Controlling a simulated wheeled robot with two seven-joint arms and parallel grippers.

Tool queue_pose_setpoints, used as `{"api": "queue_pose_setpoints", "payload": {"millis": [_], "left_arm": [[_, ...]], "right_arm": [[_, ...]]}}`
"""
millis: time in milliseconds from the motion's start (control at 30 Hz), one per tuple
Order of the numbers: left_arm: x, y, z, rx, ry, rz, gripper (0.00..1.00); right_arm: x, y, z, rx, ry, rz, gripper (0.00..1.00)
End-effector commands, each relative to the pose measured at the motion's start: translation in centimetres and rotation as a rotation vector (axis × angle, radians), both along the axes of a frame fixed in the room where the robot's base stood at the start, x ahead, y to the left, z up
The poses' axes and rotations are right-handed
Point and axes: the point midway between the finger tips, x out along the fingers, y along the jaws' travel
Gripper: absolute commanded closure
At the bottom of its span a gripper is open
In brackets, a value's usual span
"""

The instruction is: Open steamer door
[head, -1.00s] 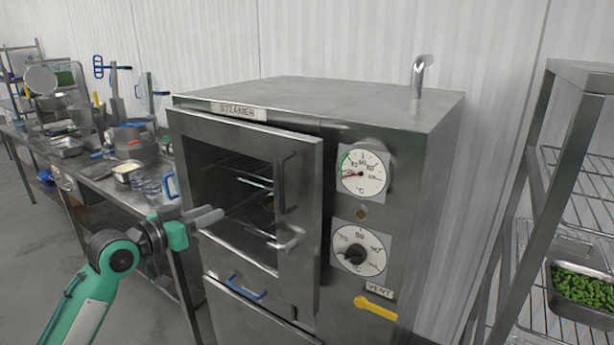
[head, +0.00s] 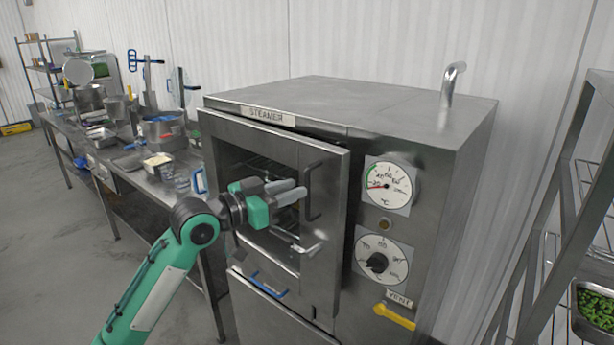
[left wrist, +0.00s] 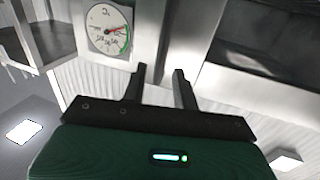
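The steel steamer (head: 420,140) stands in the middle of the head view. Its windowed door (head: 325,265) looks slightly ajar, its right edge standing out from the front. A dark vertical handle (head: 309,190) sits near that edge, with a metal latch lever (head: 310,248) lower down. My left gripper (head: 290,192) is in front of the door window, just left of the handle. In the left wrist view its two fingers (left wrist: 159,88) are apart with nothing between them. I cannot tell whether they touch the door. My right gripper is not in view.
A temperature gauge (head: 389,185), a dial (head: 380,262) and a yellow vent lever (head: 394,317) are right of the door. A cluttered steel table (head: 125,172) stands at left. A rack (head: 548,215) with a tray of green food (head: 596,308) is at right.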

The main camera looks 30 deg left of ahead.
Motion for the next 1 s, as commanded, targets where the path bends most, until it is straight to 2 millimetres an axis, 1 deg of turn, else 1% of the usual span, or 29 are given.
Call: {"api": "queue_pose_setpoints", "payload": {"millis": [33, 100, 200, 300, 433, 667, 700, 833, 867, 1000], "left_arm": [[0.8, -0.3, 0.5, -0.005, -0.001, -0.001, 0.71], [1.9, -0.7, 0.4, -0.003, -0.001, -0.001, 0.71], [3.1, -1.1, 0.3, -0.003, -0.001, 0.000, 0.71], [3.9, -1.4, 0.2, -0.003, 0.000, 0.000, 0.71], [4.4, -1.6, 0.1, -0.001, -0.001, 0.000, 0.71], [4.5, -1.6, 0.0, 0.000, 0.000, 0.000, 0.71], [4.5, -1.6, 0.0, 0.000, 0.000, 0.000, 0.73], [4.5, -1.6, 0.0, 0.000, 0.000, 0.000, 0.98], [4.4, -1.6, 0.0, 0.000, 0.000, 0.000, 1.00], [4.4, -1.6, 0.0, 0.000, 0.000, 0.000, 1.00]], "right_arm": [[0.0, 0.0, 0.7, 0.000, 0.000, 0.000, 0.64], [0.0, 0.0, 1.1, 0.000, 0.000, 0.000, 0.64], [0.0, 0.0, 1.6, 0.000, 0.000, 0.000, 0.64], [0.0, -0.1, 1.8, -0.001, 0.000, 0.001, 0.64], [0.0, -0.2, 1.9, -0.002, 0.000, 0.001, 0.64], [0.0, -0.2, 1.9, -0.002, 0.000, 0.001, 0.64], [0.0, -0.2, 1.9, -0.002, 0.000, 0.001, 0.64], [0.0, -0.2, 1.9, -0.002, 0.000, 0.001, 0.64], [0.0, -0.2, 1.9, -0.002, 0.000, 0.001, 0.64], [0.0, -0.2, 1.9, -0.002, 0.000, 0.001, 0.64]]}}
